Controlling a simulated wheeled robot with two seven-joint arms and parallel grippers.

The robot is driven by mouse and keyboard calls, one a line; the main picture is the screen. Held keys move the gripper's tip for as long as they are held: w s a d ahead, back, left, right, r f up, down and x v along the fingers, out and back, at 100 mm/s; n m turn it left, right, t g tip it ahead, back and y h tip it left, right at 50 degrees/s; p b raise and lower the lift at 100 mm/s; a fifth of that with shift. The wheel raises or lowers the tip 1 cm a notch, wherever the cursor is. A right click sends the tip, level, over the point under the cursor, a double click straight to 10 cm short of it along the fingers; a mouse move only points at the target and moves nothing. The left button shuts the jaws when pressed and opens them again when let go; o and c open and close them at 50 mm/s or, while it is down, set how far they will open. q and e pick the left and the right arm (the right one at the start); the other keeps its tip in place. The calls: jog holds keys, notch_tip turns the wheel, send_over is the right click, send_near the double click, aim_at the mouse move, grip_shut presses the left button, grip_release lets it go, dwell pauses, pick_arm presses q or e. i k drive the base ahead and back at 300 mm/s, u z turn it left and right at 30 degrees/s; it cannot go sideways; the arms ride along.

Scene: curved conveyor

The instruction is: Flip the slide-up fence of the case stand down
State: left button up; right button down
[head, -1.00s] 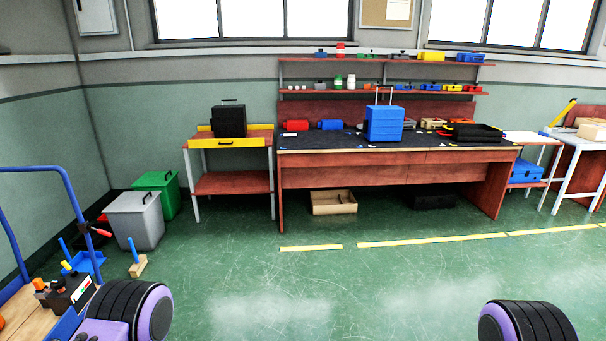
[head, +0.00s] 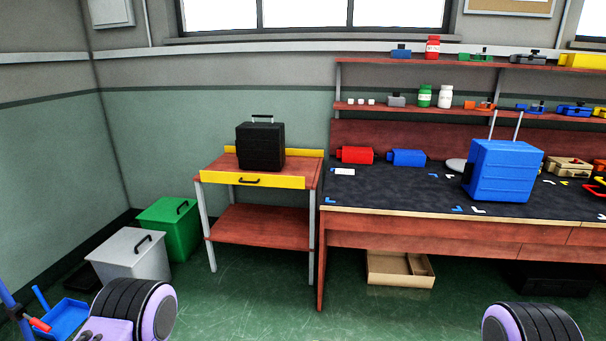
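The case stand (head: 262,227) is a small two-shelf table with a red-brown top and grey legs, left of the long workbench. A yellow fence panel (head: 222,177) with a dark handle (head: 250,181) runs along its front edge and appears to stand up at the edge of the top. Another yellow strip (head: 309,154) runs along the back. A black case (head: 261,146) with a raised handle stands upright on the top, behind the front panel. Parts of my two arms show at the bottom corners, far from the stand. Neither gripper is visible.
A grey bin (head: 125,262) and a green bin (head: 165,228) stand left of the stand. The workbench (head: 420,228) with a blue case (head: 505,172) is close on its right. The green floor (head: 250,300) in front of the stand is clear.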

aim_at(206, 176)
jog(key=u, duration=0.4)
jog(key=i, duration=2.3)
jog(key=u, duration=0.45)
